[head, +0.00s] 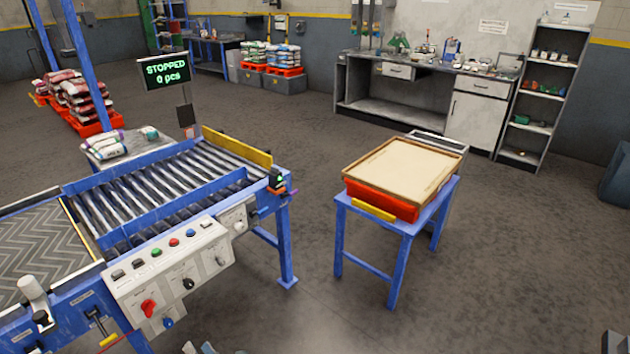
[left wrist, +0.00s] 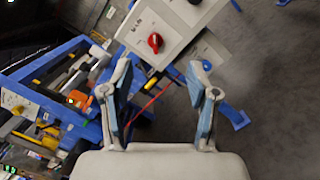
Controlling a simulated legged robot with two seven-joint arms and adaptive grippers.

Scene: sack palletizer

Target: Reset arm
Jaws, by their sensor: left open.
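My left gripper (left wrist: 160,100) is open and empty in the left wrist view, its two blue-padded fingers apart in front of the control panel. In the head view only a small dark piece of it (head: 200,348) shows at the bottom edge. The control panel (head: 168,275) is a light box on the conveyor's front with a red knob, a black knob and several buttons. Its red knob shows in the left wrist view (left wrist: 155,41), beyond and between the fingers. My right gripper cannot be made out; a dark piece shows at the head view's bottom right corner.
A roller conveyor (head: 150,195) with a blue frame fills the left. A sign reads "STOPPED 0 pcs" (head: 165,71). A blue stand (head: 406,228) holds a red tray with a cardboard-coloured top. Sacks (head: 76,97) lie on a red pallet. Open floor lies between conveyor and stand.

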